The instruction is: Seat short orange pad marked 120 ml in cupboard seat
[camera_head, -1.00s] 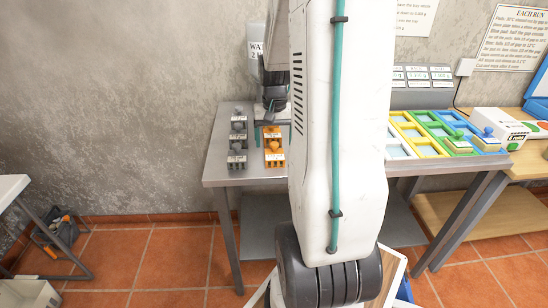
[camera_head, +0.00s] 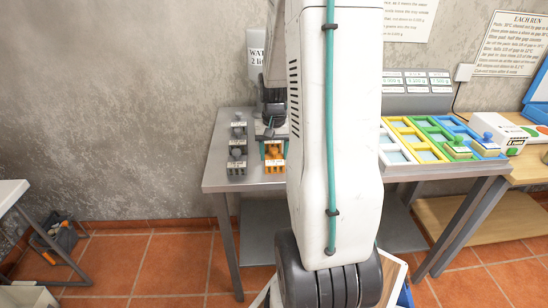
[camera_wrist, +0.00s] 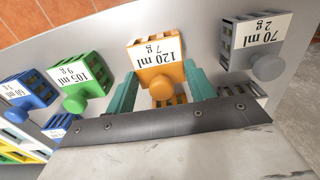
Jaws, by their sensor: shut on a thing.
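An orange pad marked 120 ml, 7 g (camera_wrist: 157,50) with a round knob lies in the wrist view between the two teal fingers of my gripper (camera_wrist: 161,88). The fingers flank the sides of the pad, and the gripper is shut on it. In the head view my gripper (camera_head: 272,129) points down over the left end of the metal table, and an orange pad (camera_head: 274,160) shows just in front of it. I cannot make out the cupboard seat in either view.
A row of grey pads (camera_head: 237,152) stands close on the left; one marked 70 ml (camera_wrist: 255,43) is near my gripper. Green (camera_wrist: 82,82) and blue (camera_wrist: 28,90) pads stand on the other side. Coloured frames (camera_head: 411,140) fill the table's right part. My arm hides the middle.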

